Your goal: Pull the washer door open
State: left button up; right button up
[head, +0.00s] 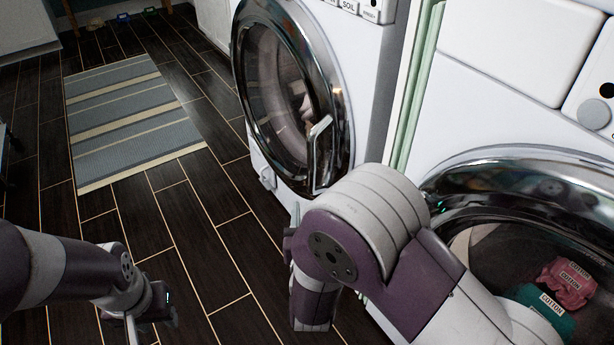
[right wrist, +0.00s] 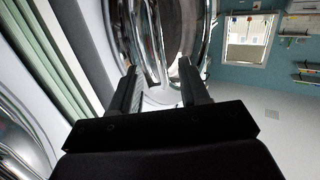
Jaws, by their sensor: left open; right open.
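The washer (head: 375,75) stands at the upper middle of the head view. Its round chrome-rimmed door (head: 275,85) looks shut, with a light upright handle (head: 318,155) on its right side. In the right wrist view, my right gripper (right wrist: 160,88) is open, with its two fingers pointing at the chrome door front (right wrist: 143,35). A bright chrome bar shows ahead of and between the fingertips; I cannot tell whether they touch it. In the head view my right arm hides most of that gripper. My left gripper (head: 150,312) is open and empty, low at the left over the floor.
A second white front-loading machine (head: 475,75) stands at the right, with cotton-labelled clothes (head: 565,285) behind its round door. A pale green strip (head: 412,90) runs between the machines. A striped rug (head: 130,120) lies on the dark tiled floor, which is clear left of the washer.

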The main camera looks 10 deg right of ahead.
aim_at(311, 167)
jog(key=shift+t+h, duration=0.3)
jog(key=shift+t, duration=0.1)
jog(key=b+x, duration=0.2)
jog(key=x, duration=0.2)
jog(key=r+b+x, duration=0.1)
jog(key=x, duration=0.3)
jog(key=b+x, duration=0.2)
jog(key=x, duration=0.2)
jog(key=shift+d+r+b, duration=0.15)
jog(key=shift+r+b, duration=0.15)
jog(key=shift+r, duration=0.05)
jog(key=shift+w+d+r, duration=0.1)
jog(key=shift+w+r, duration=0.1)
jog(key=shift+w, duration=0.2)
grip_shut()
